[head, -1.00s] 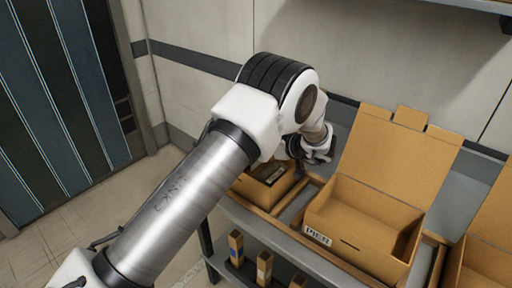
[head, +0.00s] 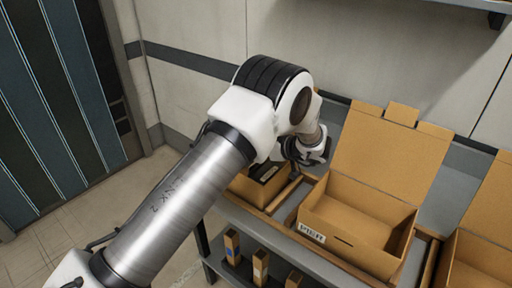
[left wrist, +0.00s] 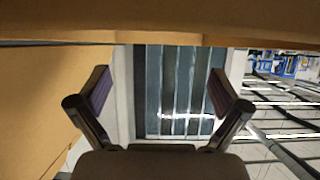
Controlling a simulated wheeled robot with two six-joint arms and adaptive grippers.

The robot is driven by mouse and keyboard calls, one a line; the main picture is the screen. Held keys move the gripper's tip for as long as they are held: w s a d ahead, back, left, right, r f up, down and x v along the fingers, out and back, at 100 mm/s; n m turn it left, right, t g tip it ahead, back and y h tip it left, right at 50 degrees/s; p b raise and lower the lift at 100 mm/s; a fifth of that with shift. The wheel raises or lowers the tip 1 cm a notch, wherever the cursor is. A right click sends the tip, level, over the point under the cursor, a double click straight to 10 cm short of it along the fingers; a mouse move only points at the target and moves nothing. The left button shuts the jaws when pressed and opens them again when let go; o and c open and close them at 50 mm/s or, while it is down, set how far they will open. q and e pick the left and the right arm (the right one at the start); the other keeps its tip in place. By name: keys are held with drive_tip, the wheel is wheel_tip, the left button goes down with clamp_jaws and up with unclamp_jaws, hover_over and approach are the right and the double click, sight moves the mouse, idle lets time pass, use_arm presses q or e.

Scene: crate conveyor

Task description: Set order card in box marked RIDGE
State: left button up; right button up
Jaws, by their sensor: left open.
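My left arm comes in from the left in the head view. Its gripper (head: 310,152) is small and partly hidden there, beside an open cardboard box (head: 345,245) with a raised lid. The left wrist view shows the gripper (left wrist: 160,95) open, with nothing between its fingers. Cardboard surfaces fill the top and left of that view. The box's white label (head: 312,233) is small and seems to read PIER. I cannot make out an order card or a label reading RIDGE. My right gripper is not in view.
A smaller carton (head: 258,185) with a dark patch stands left of the labelled box, partly behind my arm. Another open box (head: 480,262) is cut off at the right edge. Several small upright blocks (head: 261,266) stand on a lower ledge. A wall rises behind.

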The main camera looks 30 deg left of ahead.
use_arm(q)
drive_tip(key=w+r+b+v, duration=0.1)
drive_tip(key=b+v, duration=0.1)
drive_tip(key=v, duration=1)
drive_tip(key=shift+s, duration=0.45)
